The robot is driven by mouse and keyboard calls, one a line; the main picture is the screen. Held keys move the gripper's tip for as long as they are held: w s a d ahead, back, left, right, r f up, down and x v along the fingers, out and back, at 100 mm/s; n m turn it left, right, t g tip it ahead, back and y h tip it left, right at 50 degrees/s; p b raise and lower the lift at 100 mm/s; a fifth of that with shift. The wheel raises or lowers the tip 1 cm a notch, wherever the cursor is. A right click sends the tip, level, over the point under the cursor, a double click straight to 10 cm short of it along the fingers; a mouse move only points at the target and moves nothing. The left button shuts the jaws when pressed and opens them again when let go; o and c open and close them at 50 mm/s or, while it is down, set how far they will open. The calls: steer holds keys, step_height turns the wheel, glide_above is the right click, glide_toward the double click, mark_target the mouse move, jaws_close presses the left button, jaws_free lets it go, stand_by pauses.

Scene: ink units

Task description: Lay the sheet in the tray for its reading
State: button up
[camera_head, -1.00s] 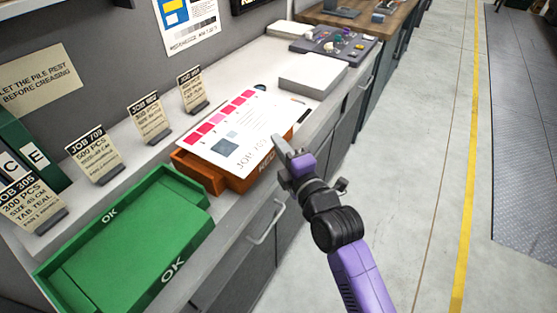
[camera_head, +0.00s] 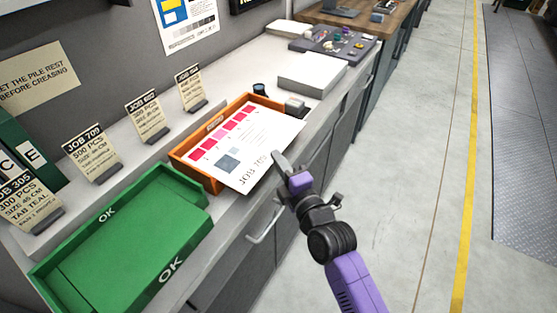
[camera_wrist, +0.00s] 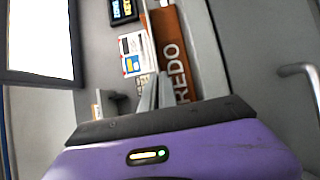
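The sheet (camera_head: 232,148), white with pink and red swatches, a grey square and printed "JOB" text, lies face up over the orange tray (camera_head: 182,155). Its near edge covers the tray's front wall in the head view. Whether it touches the tray floor I cannot tell. My gripper (camera_head: 281,160) is at the sheet's near right edge, its fingers seemingly closed on it. In the wrist view my fingers (camera_wrist: 154,92) are close together beside the orange tray's front (camera_wrist: 177,55), marked REDO; the sheet is not clearly visible there. A green tray (camera_head: 190,183) marked OK stands left, empty.
Job cards (camera_head: 147,116) stand along the ledge behind the trays. A white paper stack (camera_head: 312,73) and a dark tray of small objects (camera_head: 335,42) stand farther along the counter. A small grey block (camera_head: 296,105) is near the orange tray's back right. Open floor lies right.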

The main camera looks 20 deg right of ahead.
steer(key=o, duration=0.4)
steer(key=shift+o, duration=0.2)
steer(key=shift+r, duration=0.15)
steer(key=s, duration=1.2)
steer(key=shift+d+b, duration=0.3)
steer(key=shift+b, duration=0.05)
steer(key=s+d+f+m+g, duration=0.15)
steer(key=s+m, duration=0.25)
steer(key=s, duration=0.4)
steer(key=s+a+f+m, duration=0.1)
steer(key=s+f+m, duration=0.15)
steer(key=s, duration=0.45)
steer(key=s+r+m+g, duration=0.1)
steer(key=s+r+m, duration=0.1)
steer(key=s+m, duration=0.4)
steer(key=s+a+r+m+h, duration=0.1)
steer(key=s+r+m, duration=0.1)
steer(key=s+m, duration=0.4)
steer(key=shift+s+g, duration=0.35)
steer(key=shift+s, duration=2)
